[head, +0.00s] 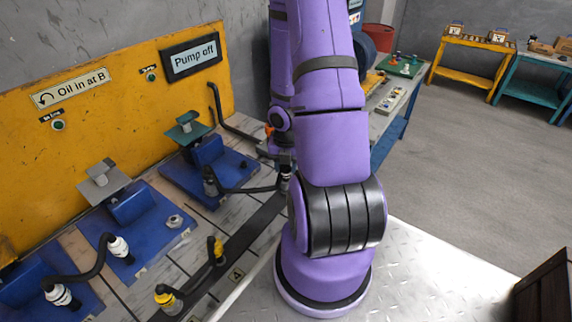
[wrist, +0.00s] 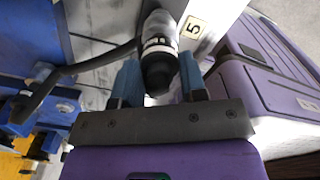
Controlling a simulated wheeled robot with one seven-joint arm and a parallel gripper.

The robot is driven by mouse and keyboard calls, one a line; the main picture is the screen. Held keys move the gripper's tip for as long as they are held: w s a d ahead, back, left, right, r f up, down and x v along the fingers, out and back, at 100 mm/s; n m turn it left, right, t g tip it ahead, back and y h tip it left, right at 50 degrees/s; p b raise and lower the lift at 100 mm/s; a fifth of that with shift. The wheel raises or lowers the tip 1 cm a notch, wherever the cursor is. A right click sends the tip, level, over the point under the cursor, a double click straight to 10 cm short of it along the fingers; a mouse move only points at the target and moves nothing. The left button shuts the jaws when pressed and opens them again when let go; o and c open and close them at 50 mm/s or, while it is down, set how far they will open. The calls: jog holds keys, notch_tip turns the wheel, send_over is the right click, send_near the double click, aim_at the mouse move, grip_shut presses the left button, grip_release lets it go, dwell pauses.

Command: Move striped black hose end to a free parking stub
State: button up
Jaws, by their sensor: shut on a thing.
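The striped black hose end (wrist: 157,66), dark with a pale band, is between the two fingers of my gripper (wrist: 160,82) in the wrist view. The gripper is shut on it. In the head view this hose end (head: 286,171) shows small beside my arm, at the right of the bench, and my gripper is mostly hidden. Its black hose (head: 248,190) runs left to another dark end (head: 210,184) on a blue plate. A pale cylinder (wrist: 161,28) lies beyond the held end, near a label "5" (wrist: 192,28). I cannot tell whether they are joined.
A white-ended hose (head: 118,247) spans blue plates at the left. A yellow-ended hose (head: 217,250) stands on the dark strip along the bench front. A yellow panel (head: 110,100) rises behind, with a "Pump off" sign (head: 194,57). Open floor (head: 450,150) lies at the right.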

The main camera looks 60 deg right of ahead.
jog(key=shift+f, duration=0.75)
grip_shut()
jog(key=o, duration=1.3)
grip_release()
jog(key=shift+f, duration=0.1)
jog(key=shift+r, duration=3.05)
